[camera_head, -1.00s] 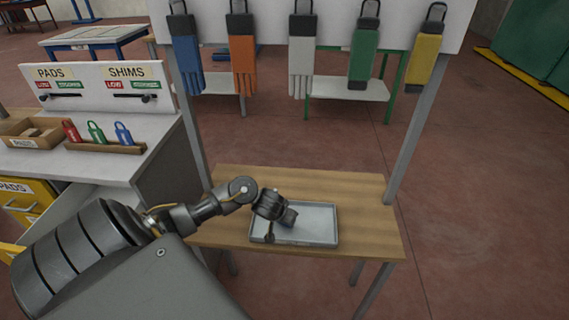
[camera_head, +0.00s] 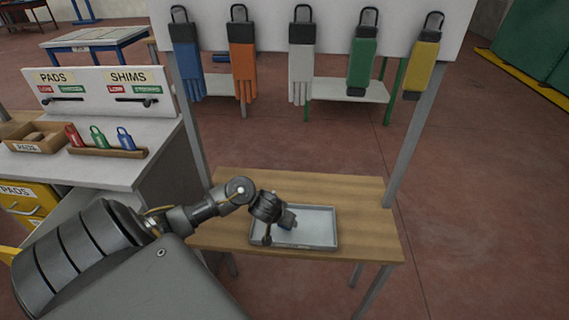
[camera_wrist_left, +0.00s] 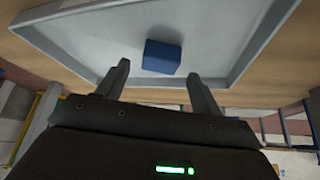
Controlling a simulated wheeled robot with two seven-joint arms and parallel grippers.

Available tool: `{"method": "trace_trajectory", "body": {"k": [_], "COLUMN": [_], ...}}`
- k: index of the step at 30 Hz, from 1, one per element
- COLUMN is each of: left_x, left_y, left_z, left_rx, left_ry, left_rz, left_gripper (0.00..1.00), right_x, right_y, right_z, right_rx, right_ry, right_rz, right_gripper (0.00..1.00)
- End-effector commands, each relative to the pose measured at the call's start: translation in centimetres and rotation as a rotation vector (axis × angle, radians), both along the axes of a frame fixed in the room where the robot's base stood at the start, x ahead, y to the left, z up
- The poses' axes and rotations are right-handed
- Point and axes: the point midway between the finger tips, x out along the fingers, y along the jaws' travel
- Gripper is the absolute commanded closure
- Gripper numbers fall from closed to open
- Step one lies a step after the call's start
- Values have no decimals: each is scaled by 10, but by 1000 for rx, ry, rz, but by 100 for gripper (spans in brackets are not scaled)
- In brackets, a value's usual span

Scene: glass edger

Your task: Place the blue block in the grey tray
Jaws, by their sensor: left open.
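The blue block (camera_wrist_left: 162,57) lies on the floor of the grey tray (camera_wrist_left: 70,33) in the left wrist view. In the head view the tray (camera_head: 318,226) sits on the wooden table, and a small part of the blue block (camera_head: 290,221) shows beside my left gripper (camera_head: 278,229). My left gripper (camera_wrist_left: 158,72) is open over the tray. Its two fingers are spread on either side of the near end of the block, with visible gaps, so it does not grip it. My right gripper is in neither view.
The wooden table (camera_head: 340,187) has bare top around the tray. Its frame carries a white board (camera_head: 340,25) with hanging gloves behind. At left stands a workbench (camera_head: 85,165) with a pads box (camera_head: 38,139) and a wooden holder (camera_head: 108,151) of coloured tags.

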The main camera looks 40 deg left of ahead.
Motion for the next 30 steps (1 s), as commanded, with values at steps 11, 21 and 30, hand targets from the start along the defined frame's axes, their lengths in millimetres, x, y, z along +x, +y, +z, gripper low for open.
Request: {"method": "trace_trajectory", "body": {"k": [11, 21, 30], "left_x": [-36, -45, -45], "left_y": [-10, -12, -17], "left_z": [72, 82, 79], "left_rx": [0, 0, -11], "left_ry": [0, 0, 3], "left_rz": [-1, 1, -9], "left_gripper": [34, 34, 34], "right_x": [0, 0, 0], "right_y": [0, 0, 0], "right_z": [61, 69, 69], "right_rx": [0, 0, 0], "right_ry": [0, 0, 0], "right_rz": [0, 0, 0], "right_gripper": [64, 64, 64]}}
